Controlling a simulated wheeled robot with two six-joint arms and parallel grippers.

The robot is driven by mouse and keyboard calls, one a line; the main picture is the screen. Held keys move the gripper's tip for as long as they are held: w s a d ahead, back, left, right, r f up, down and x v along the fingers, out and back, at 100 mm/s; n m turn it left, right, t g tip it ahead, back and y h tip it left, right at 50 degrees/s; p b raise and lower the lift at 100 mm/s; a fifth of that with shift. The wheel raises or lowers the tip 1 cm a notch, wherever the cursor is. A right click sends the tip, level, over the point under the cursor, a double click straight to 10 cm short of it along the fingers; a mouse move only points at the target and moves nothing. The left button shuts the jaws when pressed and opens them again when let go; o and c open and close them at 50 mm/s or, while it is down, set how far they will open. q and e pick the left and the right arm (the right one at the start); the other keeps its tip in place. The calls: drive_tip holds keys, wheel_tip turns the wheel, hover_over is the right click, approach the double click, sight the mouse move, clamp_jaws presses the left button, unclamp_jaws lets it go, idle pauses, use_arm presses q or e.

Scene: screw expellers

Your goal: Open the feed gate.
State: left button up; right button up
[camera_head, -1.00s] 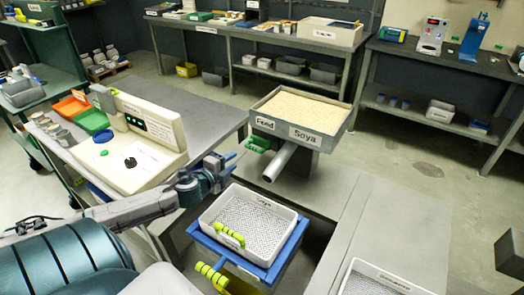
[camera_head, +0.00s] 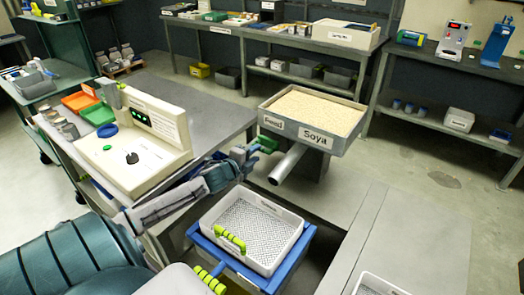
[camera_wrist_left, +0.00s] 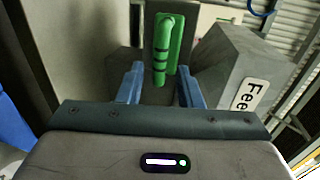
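The green feed gate handle (camera_head: 267,143) sticks out at the left side of the soya hopper (camera_head: 346,137), just below its "Feed" label (camera_head: 273,121). In the left wrist view the handle (camera_wrist_left: 162,50) is a green bar with dark bands, standing upright in front of a green plate. My left gripper (camera_head: 247,153) is at the handle in the head view. In the left wrist view its blue fingers (camera_wrist_left: 160,88) are open, one on each side of the handle's lower end, with gaps visible. My right gripper is out of view.
The hopper is full of pale soya, with a grey spout (camera_head: 288,164) beside the handle. A white control box (camera_head: 150,140) stands on the left table. Below is a white mesh tray (camera_head: 250,238) on a blue frame with yellow-green handles. Grey benches line the back.

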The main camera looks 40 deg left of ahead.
sight(261, 150)
use_arm(q)
drive_tip(key=shift+x, duration=2.5)
clamp_jaws()
